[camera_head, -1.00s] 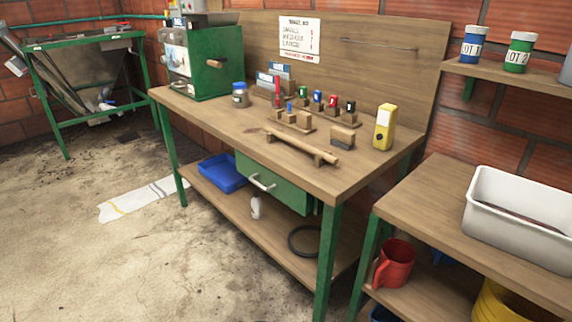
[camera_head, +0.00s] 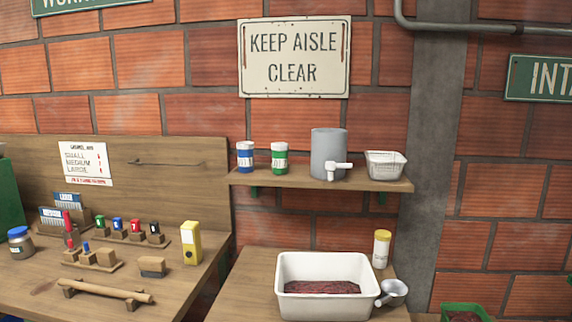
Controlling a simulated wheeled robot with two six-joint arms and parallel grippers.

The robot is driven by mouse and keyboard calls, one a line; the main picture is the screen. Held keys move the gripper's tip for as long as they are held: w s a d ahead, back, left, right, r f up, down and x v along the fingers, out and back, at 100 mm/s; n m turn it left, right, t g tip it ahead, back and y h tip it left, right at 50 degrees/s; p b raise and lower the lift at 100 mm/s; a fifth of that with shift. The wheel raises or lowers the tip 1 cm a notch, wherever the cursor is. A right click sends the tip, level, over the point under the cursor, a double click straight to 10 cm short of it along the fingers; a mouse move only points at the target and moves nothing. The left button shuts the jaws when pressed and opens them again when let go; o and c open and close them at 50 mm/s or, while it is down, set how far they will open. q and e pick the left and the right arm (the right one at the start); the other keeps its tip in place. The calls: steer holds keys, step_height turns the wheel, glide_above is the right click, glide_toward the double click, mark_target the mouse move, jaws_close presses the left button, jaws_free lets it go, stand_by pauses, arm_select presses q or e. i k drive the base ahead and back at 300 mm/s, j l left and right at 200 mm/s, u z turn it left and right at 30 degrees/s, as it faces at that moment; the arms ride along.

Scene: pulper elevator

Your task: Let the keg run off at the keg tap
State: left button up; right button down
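A grey cylindrical keg (camera_head: 329,153) stands upright on the wooden wall shelf, right of its middle. Its white keg tap (camera_head: 338,168) sticks out low on the front, with the spout over the shelf's front edge and a small handle to the right. Whether anything flows from it is too small to tell, but no stream shows. Neither of my grippers is in view.
The shelf (camera_head: 315,183) also holds a blue-labelled jar (camera_head: 245,157), a green-labelled jar (camera_head: 279,158) and a white basket (camera_head: 385,165). Below stand a white tub (camera_head: 324,274) with dark red contents, a metal scoop (camera_head: 392,293) and a yellow-capped bottle (camera_head: 382,249). A cluttered workbench (camera_head: 200,259) is at left.

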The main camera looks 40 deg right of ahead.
mark_target(330, 166)
steer(key=z, duration=1.6)
